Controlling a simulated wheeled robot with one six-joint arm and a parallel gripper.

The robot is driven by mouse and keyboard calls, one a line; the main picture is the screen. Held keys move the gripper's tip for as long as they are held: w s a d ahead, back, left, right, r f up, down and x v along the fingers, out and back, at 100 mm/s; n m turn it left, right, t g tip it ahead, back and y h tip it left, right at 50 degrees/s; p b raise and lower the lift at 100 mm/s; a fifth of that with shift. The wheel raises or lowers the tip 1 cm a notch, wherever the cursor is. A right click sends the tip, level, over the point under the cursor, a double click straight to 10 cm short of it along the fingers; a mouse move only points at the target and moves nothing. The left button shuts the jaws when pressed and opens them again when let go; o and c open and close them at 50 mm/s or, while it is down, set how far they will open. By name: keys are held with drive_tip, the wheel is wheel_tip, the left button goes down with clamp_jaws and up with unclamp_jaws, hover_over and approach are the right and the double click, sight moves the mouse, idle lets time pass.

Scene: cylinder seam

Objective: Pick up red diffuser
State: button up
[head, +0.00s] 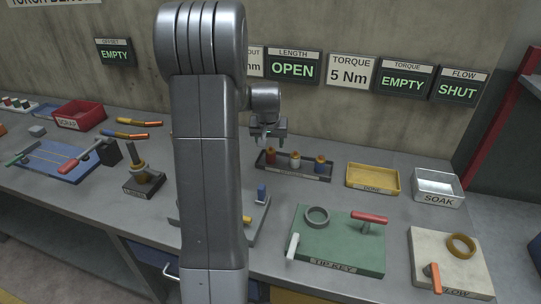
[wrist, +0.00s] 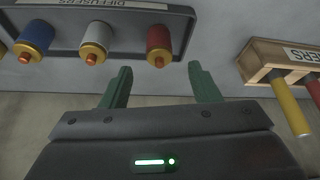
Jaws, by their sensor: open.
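The red diffuser (head: 271,155) stands at the left end of a dark diffuser tray (head: 330,177), beside a white diffuser (head: 295,159) and a blue diffuser (head: 320,163). In the wrist view, the red diffuser (wrist: 159,42) has a brass collar and copper tip, and lies just beyond and between my fingertips. My gripper (head: 267,138) hangs above the tray's left end in the head view. In the wrist view, my gripper (wrist: 162,72) has its two green fingers apart with nothing between them. The white diffuser (wrist: 96,42) is the nearest neighbour.
A wooden holder (wrist: 262,62) with yellow and red handles is to the right in the wrist view. A yellow tray (head: 373,187) and a SOAK bin (head: 438,198) stand right of the diffuser tray. A green TIP KEY board (head: 340,255) is in front. The wall is close behind.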

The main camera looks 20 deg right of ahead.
sight(271, 150)
drive_tip(key=shift+p+x, duration=0.65)
drive_tip(key=shift+x, duration=1.9)
drive_tip(key=c, duration=1.1)
